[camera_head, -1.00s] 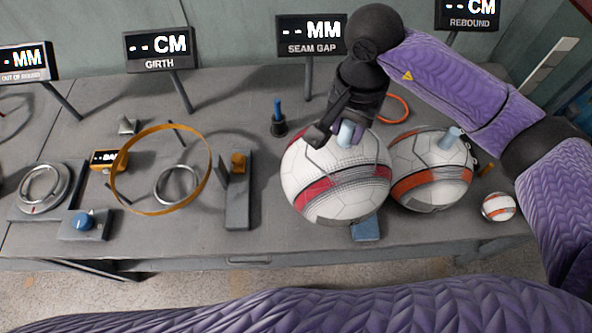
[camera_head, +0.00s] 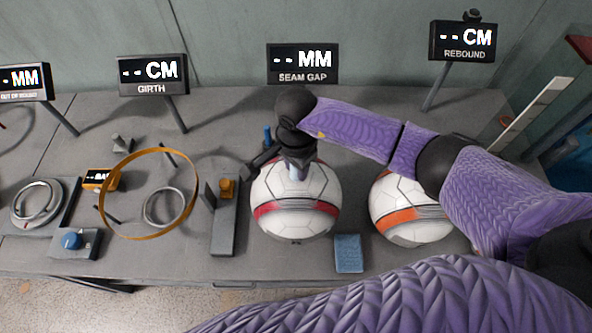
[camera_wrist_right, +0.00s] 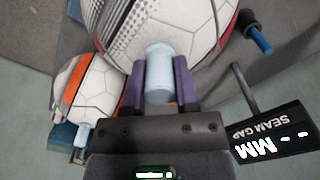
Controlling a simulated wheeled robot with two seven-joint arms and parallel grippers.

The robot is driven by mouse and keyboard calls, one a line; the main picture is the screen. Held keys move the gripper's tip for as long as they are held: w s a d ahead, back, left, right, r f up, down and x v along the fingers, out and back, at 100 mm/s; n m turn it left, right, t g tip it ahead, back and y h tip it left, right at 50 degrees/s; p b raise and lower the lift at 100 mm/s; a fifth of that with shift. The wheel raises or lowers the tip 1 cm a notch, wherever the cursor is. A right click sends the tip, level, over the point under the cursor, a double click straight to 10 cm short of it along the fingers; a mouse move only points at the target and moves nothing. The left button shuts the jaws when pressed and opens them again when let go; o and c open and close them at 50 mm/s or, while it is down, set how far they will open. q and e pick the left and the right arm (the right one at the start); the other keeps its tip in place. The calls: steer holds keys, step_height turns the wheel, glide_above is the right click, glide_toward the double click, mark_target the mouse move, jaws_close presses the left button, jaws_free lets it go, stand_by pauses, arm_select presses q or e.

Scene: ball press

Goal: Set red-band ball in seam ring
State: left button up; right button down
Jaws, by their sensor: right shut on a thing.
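The red-band ball (camera_head: 296,217) is white with a red and grey band. It sits in the middle of the bench, left of the blue pad; whether it touches the bench is hidden. My right gripper (camera_head: 298,168) is above it, shut on the pale blue peg on its top. The wrist view shows the peg (camera_wrist_right: 159,75) between the two fingers, with the ball (camera_wrist_right: 185,25) beyond. Silver rings lie at the left (camera_head: 38,203) and under the orange hoop (camera_head: 165,207). I cannot tell whether a ring is under the ball. My left gripper is out of view.
The orange-band ball (camera_head: 408,222) stands to the right, partly behind my arm. A grey stand with an orange block (camera_head: 225,230) is close at the red-band ball's left. The blue pad (camera_head: 348,253) lies at the front. The seam gap display (camera_head: 302,64) is behind.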

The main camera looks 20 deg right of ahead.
steer(key=shift+f, duration=0.6)
steer(key=shift+f+b, duration=0.3)
steer(key=shift+b, duration=0.05)
steer(key=shift+c, duration=1.9)
jaws_free()
steer(key=shift+r, duration=0.15)
step_height(320, 180, up, 11)
steer(key=shift+r+p, duration=0.15)
steer(key=shift+p, duration=0.85)
steer(key=shift+r, duration=0.5)
